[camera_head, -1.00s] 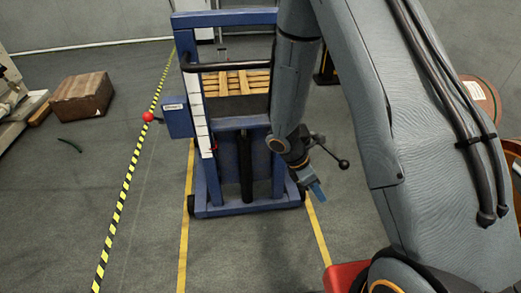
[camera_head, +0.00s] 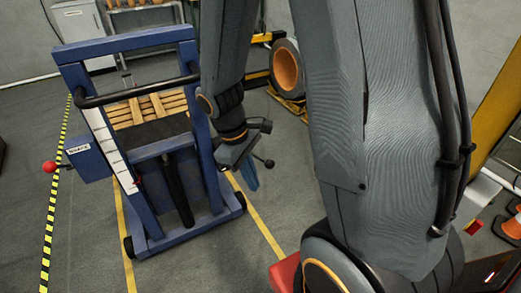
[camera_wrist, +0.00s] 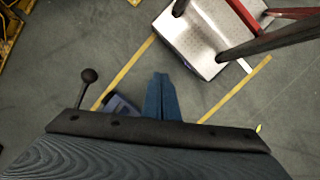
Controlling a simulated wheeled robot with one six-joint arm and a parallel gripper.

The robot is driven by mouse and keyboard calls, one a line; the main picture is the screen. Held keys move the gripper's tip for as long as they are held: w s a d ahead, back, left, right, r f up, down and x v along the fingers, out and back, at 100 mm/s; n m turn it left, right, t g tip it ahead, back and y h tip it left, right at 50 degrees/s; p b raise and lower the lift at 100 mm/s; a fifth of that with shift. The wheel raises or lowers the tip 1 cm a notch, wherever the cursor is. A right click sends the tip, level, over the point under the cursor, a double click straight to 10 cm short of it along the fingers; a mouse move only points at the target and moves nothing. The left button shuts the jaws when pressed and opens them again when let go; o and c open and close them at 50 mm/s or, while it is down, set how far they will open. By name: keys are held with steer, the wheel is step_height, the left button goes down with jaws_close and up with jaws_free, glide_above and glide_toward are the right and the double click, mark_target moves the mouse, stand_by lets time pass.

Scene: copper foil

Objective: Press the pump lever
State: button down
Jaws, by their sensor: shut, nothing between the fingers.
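The blue lift truck (camera_head: 120,48) stands upright at left in the head view. A black ball-ended lever (camera_head: 269,163) shows at its right side, just right of my gripper (camera_head: 251,180). Most of the lever's rod is hidden behind my wrist. My gripper points down, its blue fingers together and empty. In the wrist view, the fingers (camera_wrist: 161,95) are closed at the middle. The black ball and a short rod (camera_wrist: 88,76) show left of them, apart from the fingers.
A red ball knob (camera_head: 49,167) sticks out from the truck's left side. Wooden slats (camera_head: 145,108) show behind its frame. A reel with an orange centre (camera_head: 287,68) stands behind. A pale platform (camera_wrist: 198,38) with red rails shows in the wrist view. Yellow lines mark the floor.

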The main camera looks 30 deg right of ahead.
steer(key=s+a+r+m+t+y, duration=0.1)
steer(key=s+a+r+m+y, duration=0.1)
steer(key=s+r+m, duration=0.2)
step_height(320, 180, up, 3)
steer(key=m, duration=0.3)
steer(key=shift+a+t, duration=0.3)
steer(key=shift+t, duration=0.1)
